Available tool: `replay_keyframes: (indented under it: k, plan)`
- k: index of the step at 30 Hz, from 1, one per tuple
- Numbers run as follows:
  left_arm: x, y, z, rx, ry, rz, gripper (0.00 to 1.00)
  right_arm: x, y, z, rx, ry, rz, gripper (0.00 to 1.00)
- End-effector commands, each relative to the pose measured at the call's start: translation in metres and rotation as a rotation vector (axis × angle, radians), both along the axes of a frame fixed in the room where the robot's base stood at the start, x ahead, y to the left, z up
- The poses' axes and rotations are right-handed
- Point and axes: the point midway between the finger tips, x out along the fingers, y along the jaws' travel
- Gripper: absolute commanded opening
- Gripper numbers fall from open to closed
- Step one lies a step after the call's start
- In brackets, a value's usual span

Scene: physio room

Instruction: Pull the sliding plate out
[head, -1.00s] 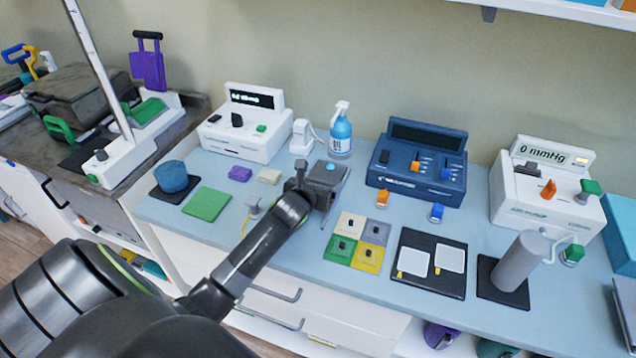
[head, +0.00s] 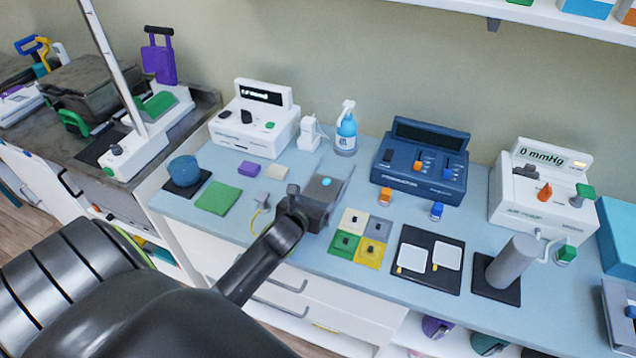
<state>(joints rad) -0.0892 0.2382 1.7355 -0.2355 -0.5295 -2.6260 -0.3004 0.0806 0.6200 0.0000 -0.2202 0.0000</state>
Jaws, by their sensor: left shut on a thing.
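My left gripper (head: 336,180) is over the middle of the light blue counter (head: 310,265), between the white console and the blue console. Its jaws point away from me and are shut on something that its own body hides. I cannot make out for certain which thing is the sliding plate. An upright purple plate (head: 160,64) with a black handle stands at the far end of a white base with a tall post (head: 112,75), at the back left. My left gripper is well to the right of it and apart from it. My right gripper is not in view.
A white console (head: 254,128), a spray bottle (head: 346,135), a blue console (head: 419,165) and a white pressure console (head: 541,190) line the back.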

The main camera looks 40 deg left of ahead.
Motion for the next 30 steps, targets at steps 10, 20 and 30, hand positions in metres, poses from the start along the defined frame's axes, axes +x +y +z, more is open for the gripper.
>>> replay_keyframes:
  k: [10, 20, 30]
  plan:
    - [-0.004, -0.001, 0.000, -0.002, 0.000, 0.001, 0.43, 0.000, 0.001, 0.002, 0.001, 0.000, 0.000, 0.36]
    - [-0.003, -0.001, 0.000, 0.000, -0.002, 0.000, 1.00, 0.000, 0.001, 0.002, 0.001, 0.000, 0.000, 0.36]
    - [-0.028, -0.007, 0.010, -0.001, -0.002, -0.001, 1.00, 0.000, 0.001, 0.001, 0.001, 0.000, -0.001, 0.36]
